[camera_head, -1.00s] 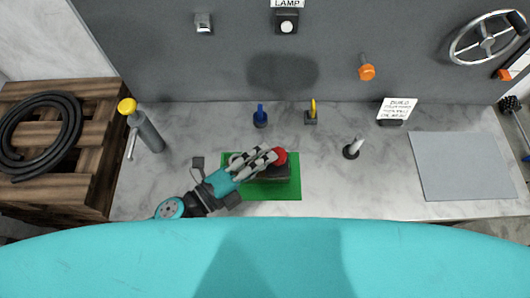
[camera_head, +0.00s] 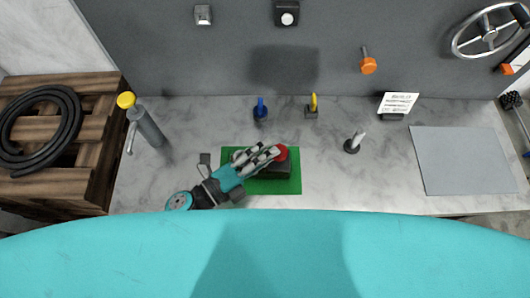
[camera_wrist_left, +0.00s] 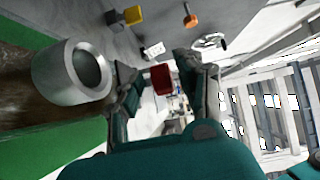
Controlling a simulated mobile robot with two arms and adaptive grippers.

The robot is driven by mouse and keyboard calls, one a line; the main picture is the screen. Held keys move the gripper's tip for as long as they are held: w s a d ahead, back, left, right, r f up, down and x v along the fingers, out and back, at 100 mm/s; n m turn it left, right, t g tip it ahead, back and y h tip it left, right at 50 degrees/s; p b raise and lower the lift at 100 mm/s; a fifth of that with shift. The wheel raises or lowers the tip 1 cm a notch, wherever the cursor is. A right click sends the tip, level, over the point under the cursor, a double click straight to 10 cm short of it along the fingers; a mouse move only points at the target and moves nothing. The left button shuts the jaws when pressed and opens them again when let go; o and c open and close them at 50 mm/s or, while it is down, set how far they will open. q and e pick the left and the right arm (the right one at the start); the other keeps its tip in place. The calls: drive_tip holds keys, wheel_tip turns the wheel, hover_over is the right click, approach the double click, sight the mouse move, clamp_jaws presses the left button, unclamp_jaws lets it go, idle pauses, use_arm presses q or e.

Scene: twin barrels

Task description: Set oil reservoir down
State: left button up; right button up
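The oil reservoir appears to be the dark block (camera_head: 277,171) with a red cap (camera_head: 282,152), flat on a green mat (camera_head: 290,188). My left gripper (camera_head: 266,154) reaches over it from the left, fingertips by the cap. In the left wrist view the two fingers (camera_wrist_left: 158,82) stand apart, and the red cap (camera_wrist_left: 161,79) shows in the gap with light showing on both sides. A silver open neck (camera_wrist_left: 85,70) on the brownish body is just left of the fingers. The fingers partly hide the block in the head view. My right gripper is not in view.
A grey bottle with a yellow cap (camera_head: 147,125) stands at the left. A blue item (camera_head: 260,111), a yellow item (camera_head: 312,107) and a pale upright peg (camera_head: 355,143) stand behind and right. A grey sheet (camera_head: 460,160) lies on the right of the bench.

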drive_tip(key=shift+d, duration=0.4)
use_arm(q)
drive_tip(key=shift+r, duration=0.3)
drive_tip(key=b+v, duration=0.4)
drive_tip(key=v, duration=0.8)
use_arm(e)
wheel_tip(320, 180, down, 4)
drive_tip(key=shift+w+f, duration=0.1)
use_arm(q)
drive_tip(key=shift+f, duration=0.1)
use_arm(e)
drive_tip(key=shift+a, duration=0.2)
